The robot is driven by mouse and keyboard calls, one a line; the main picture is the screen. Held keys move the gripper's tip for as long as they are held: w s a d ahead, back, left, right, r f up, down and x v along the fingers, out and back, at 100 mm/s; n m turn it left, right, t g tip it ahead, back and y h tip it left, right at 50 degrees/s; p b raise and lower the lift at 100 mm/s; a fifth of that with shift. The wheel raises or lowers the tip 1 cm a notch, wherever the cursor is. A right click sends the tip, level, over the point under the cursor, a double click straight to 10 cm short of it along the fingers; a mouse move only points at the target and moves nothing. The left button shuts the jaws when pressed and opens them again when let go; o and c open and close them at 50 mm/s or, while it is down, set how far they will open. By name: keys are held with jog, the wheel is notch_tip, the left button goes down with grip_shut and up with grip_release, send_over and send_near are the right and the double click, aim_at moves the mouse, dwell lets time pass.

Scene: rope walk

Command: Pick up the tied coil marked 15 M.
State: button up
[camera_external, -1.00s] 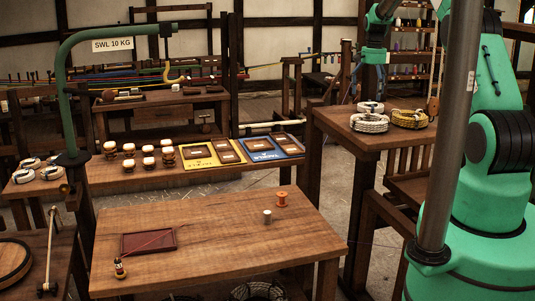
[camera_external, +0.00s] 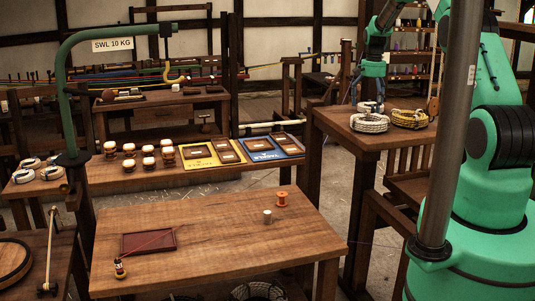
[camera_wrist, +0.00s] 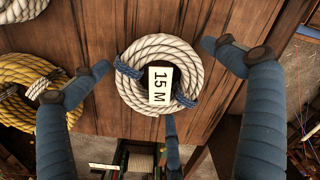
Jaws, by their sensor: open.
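The coil marked 15 M (camera_wrist: 134,94) is off-white rope with blue ties and a white tag. It lies flat on the wooden table (camera_wrist: 120,25), central in the wrist view. My gripper (camera_wrist: 158,75) is open over it, with one finger to its left, one to its right and one at its lower edge. In the outside view my gripper (camera_external: 369,104) is low over the far left of the side table (camera_external: 340,130), and its fingers largely hide the coil there. Whether the fingers touch the coil or table cannot be told.
A yellow coil (camera_wrist: 22,95) lies close left of the marked coil, beside my left finger. Another white coil (camera_wrist: 15,8) is at the upper left; it shows in front of my gripper outside (camera_external: 369,123). The table edge runs close on the right.

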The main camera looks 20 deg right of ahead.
jog(key=shift+c, duration=0.3)
jog(key=c, duration=1.4)
jog(key=shift+r, duration=0.1)
notch_tip(320, 180, up, 10)
jog(key=b, duration=0.1)
